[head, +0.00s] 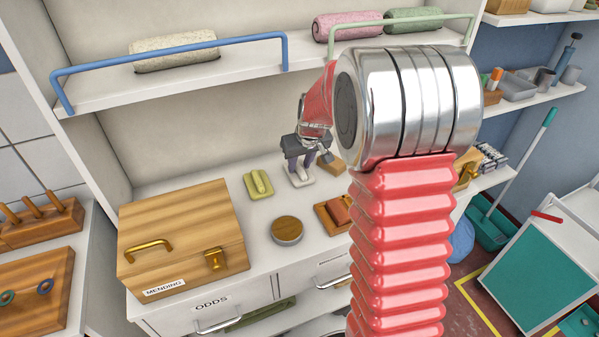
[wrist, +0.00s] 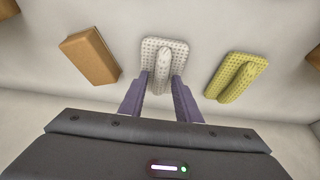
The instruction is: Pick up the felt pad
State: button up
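Two dotted pads with a raised ridge lie on the white counter, and I cannot tell by material which is felt. The whitish pad (wrist: 150,47) is straight ahead of my gripper (wrist: 162,76) in the wrist view. It also shows below my gripper (head: 302,168) in the head view (head: 301,181), partly hidden by the fingers. The yellow pad (wrist: 228,77) lies to its right in the wrist view and to its left in the head view (head: 258,185). My gripper is open, its purple fingers on either side of the whitish pad's ridge, with nothing visibly gripped.
A tan block (wrist: 90,56) lies on the other side of the whitish pad. A shelf with a blue rail (head: 190,50) hangs above.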

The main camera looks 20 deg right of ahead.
aim_at(301, 168)
grip_shut()
jog(key=shift+r, duration=0.1)
dwell(0.3)
jog(key=shift+s+r, duration=0.2)
jog(key=shift+r, duration=0.4)
notch_tip(301, 168, up, 5)
jog(key=shift+r, duration=0.1)
jog(key=shift+s+r, duration=0.15)
jog(key=shift+r, duration=0.15)
jog(key=s, duration=1.9)
jog(key=shift+s, duration=0.2)
jog(key=shift+f, duration=0.1)
